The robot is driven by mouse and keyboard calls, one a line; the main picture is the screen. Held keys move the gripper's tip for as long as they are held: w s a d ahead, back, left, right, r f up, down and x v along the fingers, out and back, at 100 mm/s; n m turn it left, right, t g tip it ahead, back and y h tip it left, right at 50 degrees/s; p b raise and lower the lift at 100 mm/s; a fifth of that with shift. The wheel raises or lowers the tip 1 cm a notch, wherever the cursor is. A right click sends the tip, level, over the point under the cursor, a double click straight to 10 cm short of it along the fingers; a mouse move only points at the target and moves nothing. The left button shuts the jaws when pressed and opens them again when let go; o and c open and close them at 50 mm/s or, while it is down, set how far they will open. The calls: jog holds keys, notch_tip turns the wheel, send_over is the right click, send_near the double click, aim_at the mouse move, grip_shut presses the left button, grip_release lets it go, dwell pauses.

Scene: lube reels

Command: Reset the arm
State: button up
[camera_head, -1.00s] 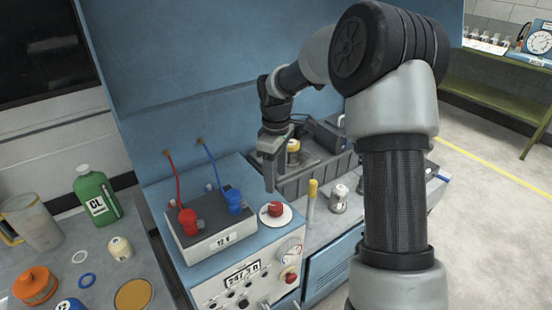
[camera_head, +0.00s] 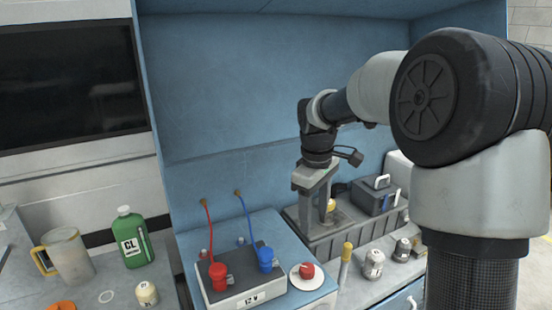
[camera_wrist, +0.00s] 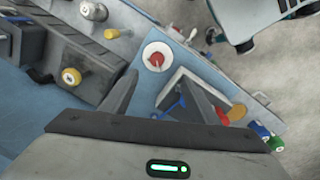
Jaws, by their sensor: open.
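My gripper (camera_head: 317,215) hangs with its fingers pointing down in front of the blue back panel, by the left end of the grey tray (camera_head: 335,238). In the wrist view its two dark fingers (camera_wrist: 160,88) stand apart with nothing between their tips. My arm reaches in from the right of the head view. A yellow-topped part (camera_head: 331,205) shows just behind the fingers, partly hidden by them.
A 12 V battery box (camera_head: 245,292) with red and blue connectors stands left of the tray. A red button (camera_head: 307,271), a yellow-capped stick (camera_head: 346,255) and small pots (camera_head: 373,263) stand near the front. A green bottle (camera_head: 132,237) and a jug (camera_head: 68,257) are at left.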

jog(key=s+r+m+t+p, duration=0.1)
jog(key=s+r+m+t, duration=0.3)
jog(key=s+r, duration=0.8)
jog(key=s+f+m+t+p, duration=0.1)
jog(key=s+m, duration=0.4)
jog(key=s, duration=0.8)
jog(key=shift+s+f, duration=0.2)
jog(key=shift+f, duration=0.2)
